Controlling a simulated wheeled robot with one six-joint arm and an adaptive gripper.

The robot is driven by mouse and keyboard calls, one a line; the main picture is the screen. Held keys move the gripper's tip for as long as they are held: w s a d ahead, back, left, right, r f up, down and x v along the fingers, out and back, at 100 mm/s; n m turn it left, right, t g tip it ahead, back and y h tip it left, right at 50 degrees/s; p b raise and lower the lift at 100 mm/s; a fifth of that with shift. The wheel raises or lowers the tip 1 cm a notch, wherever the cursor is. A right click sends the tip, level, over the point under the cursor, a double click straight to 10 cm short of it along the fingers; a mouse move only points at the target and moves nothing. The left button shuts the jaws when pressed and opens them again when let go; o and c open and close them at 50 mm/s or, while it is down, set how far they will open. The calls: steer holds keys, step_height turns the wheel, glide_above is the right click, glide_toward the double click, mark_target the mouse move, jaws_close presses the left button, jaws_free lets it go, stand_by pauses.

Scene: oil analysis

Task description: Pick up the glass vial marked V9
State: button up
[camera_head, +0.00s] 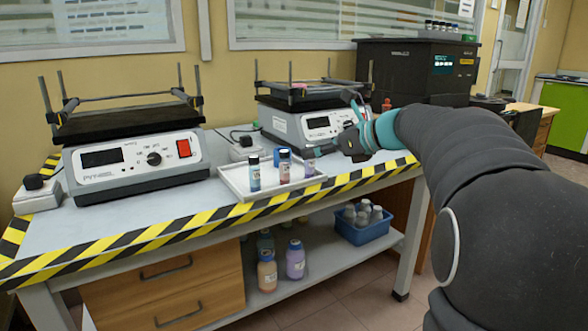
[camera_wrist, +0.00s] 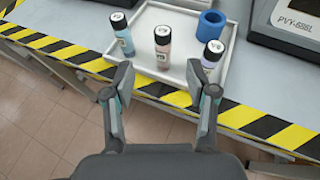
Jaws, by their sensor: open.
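Three small capped glass vials stand upright in a shallow white tray (camera_wrist: 182,77). In the wrist view they are a light-blue vial (camera_wrist: 124,36) at left, a pinkish vial (camera_wrist: 162,48) in the middle and a lavender vial (camera_wrist: 211,56) at right. The head view also shows the blue vial (camera_head: 254,175), the pinkish vial (camera_head: 284,167) and the lavender vial (camera_head: 309,164). Their markings are too small to read, so I cannot tell which is V9. My gripper (camera_wrist: 160,77) is open and empty, its fingers apart near the tray's front edge, touching no vial.
A blue ring-shaped holder (camera_wrist: 210,24) sits in the tray behind the vials. Shaker devices stand at left (camera_head: 135,160) and behind the tray (camera_head: 310,122). Yellow-black tape (camera_head: 220,213) marks the bench edge. Bottles and a blue bin (camera_head: 362,232) sit on the lower shelf.

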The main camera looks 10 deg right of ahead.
mark_target(284, 156)
steer(key=x, duration=0.5)
steer(key=b+x, duration=0.1)
steer(key=x, duration=0.4)
steer(key=shift+w, duration=0.45)
steer(key=shift+c, duration=0.2)
jaws_close()
